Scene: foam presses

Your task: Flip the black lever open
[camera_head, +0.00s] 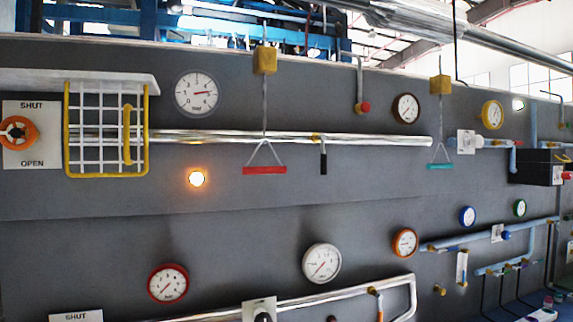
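A black-handled lever (323,161) hangs straight down from a small brass valve (316,137) on the upper chrome pipe (225,136), near the middle of the wall panel. Its handle stands across the pipe's run, pointing down. A dark knob (263,317) on a white plate is partly cut off at the bottom edge. My gripper is not in view, and nothing covers the black lever.
A red pull handle (264,170) hangs just left of the lever, and a teal one (439,166) hangs to the right. A yellow-framed cage (146,130) and an orange wheel (17,133) are at left. Several gauges dot the grey panel (240,235).

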